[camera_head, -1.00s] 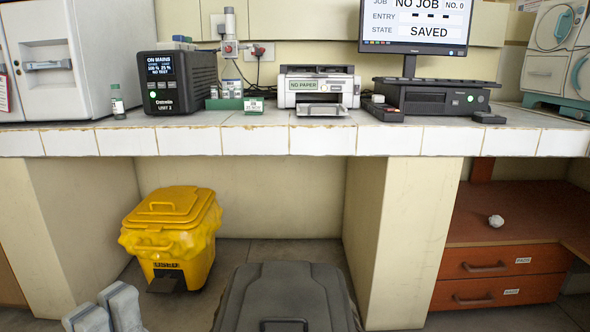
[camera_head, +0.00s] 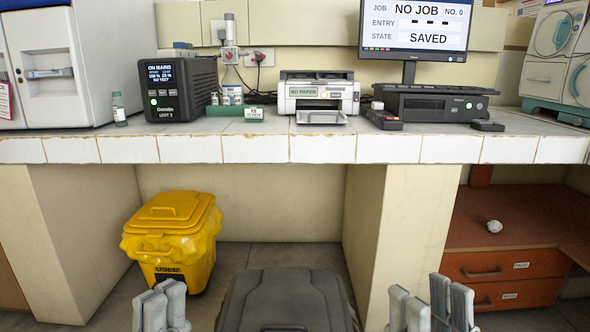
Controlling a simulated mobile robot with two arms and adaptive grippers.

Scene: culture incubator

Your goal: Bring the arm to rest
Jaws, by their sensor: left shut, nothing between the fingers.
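My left gripper (camera_head: 162,305) shows at the bottom left, in front of the yellow bin. Its grey fingers are close together with nothing between them. My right gripper (camera_head: 430,310) shows at the bottom right, in front of the bench's pillar and the red drawers. Its fingers stand apart with a gap and nothing in it. Both grippers point up in the picture, below the edge of the tiled bench (camera_head: 255,150). Most of both arms is out of view.
The yellow bin (camera_head: 172,240) stands on the floor under the bench. On the bench are a small vial (camera_head: 118,110), a black unit (camera_head: 181,90), a printer (camera_head: 318,92) and a monitor (camera_head: 415,25). Red drawers (camera_head: 510,275) with a crumpled white ball (camera_head: 494,226) stand at the right.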

